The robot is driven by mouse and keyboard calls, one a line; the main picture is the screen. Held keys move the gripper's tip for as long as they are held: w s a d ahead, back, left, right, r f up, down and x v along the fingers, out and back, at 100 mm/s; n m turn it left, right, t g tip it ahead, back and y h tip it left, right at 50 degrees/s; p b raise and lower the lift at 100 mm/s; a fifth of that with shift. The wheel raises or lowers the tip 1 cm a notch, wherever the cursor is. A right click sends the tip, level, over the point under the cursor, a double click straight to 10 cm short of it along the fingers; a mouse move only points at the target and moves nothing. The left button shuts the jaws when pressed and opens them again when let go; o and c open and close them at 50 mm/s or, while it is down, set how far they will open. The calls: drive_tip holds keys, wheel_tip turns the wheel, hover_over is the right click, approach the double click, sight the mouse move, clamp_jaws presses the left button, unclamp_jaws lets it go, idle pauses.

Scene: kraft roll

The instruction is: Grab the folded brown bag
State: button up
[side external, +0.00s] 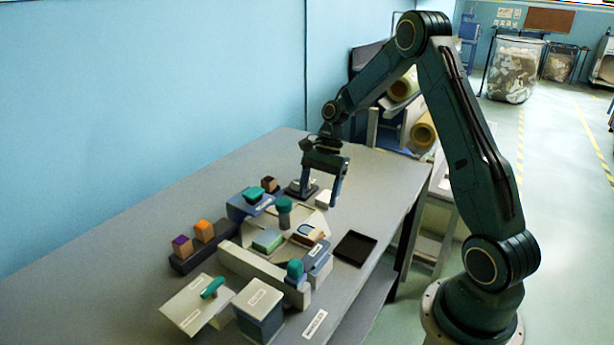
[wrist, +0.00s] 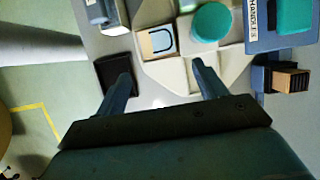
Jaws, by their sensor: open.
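A small flat tan piece with a dark blue U-shaped loop (wrist: 158,44) looks like the folded brown bag. It lies in a recess of the pale tray (wrist: 172,75), and in the side view it shows on the tray's near right part (side external: 307,234). My gripper (side external: 321,190) is open and empty above the far end of the tray. In the wrist view my two fingers (wrist: 160,75) are spread wide, with the tan piece beyond their tips and not between them.
A teal-topped round post (side external: 284,211) stands beside the tan piece. A blue box with a teal knob (side external: 250,202) is left of it. A dark square tray (side external: 355,248) lies to the right. A long grey bar (side external: 262,270) and labelled boxes (side external: 258,307) stand nearer the camera.

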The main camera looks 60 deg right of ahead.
sight(311, 229)
drive_tip(key=shift+x, duration=1.85)
drive_tip(key=shift+x, duration=2.6)
drive_tip(key=shift+s, duration=0.15)
drive_tip(key=c, duration=0.7)
drive_tip(key=shift+r, duration=0.2)
drive_tip(key=shift+c, duration=0.2)
wheel_tip(311, 229, up, 20)
drive_tip(key=shift+f, duration=0.15)
